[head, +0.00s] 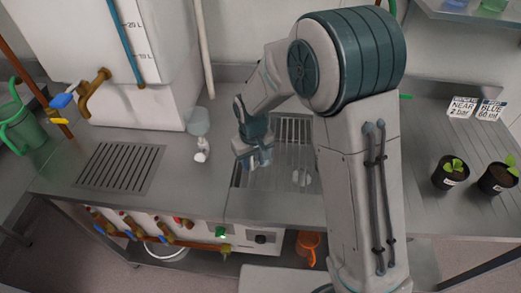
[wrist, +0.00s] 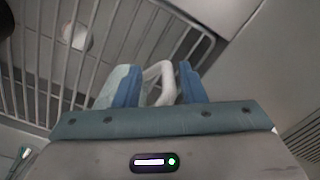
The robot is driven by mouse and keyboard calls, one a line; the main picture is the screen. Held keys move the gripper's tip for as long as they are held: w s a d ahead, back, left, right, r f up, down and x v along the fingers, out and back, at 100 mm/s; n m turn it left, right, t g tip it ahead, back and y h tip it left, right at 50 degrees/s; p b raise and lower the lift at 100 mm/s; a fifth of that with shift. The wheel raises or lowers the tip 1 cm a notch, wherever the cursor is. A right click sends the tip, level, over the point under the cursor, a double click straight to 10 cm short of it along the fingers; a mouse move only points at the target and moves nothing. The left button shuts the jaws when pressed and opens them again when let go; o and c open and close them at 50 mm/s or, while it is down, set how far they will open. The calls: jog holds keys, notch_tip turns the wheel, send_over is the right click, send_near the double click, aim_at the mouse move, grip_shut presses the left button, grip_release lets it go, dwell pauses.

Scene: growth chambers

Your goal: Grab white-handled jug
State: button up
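A small pale, translucent blue-grey vessel with a white part (head: 201,146) stands on the steel counter, left of the sink, in the head view. It looks like the white-handled jug, but it is too small to be sure. My gripper (head: 255,163) points down over the left side of the sink, to the right of this vessel and apart from it. In the wrist view my gripper (wrist: 160,82) has its two blue fingers apart. A white loop-like shape shows between them; I cannot tell what it belongs to. The vessel is not clearly seen in the wrist view.
A drain grating (head: 120,167) lies on the counter at the left, below a white tank (head: 95,45) with a brown tap (head: 95,88). A green jug (head: 18,125) stands far left. Two potted seedlings (head: 450,172) stand on the right. An orange vessel (head: 308,246) is under the counter.

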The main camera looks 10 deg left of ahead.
jog(key=shift+f, duration=0.75)
jog(key=shift+c, duration=0.4)
grip_shut()
jog(key=shift+r, duration=0.15)
jog(key=shift+r+b, duration=0.35)
jog(key=shift+r, duration=1)
jog(key=s+d+r+b, duration=0.1)
jog(key=d+r+b, duration=0.1)
jog(key=d+r, duration=0.6)
jog(key=shift+d, duration=1.75)
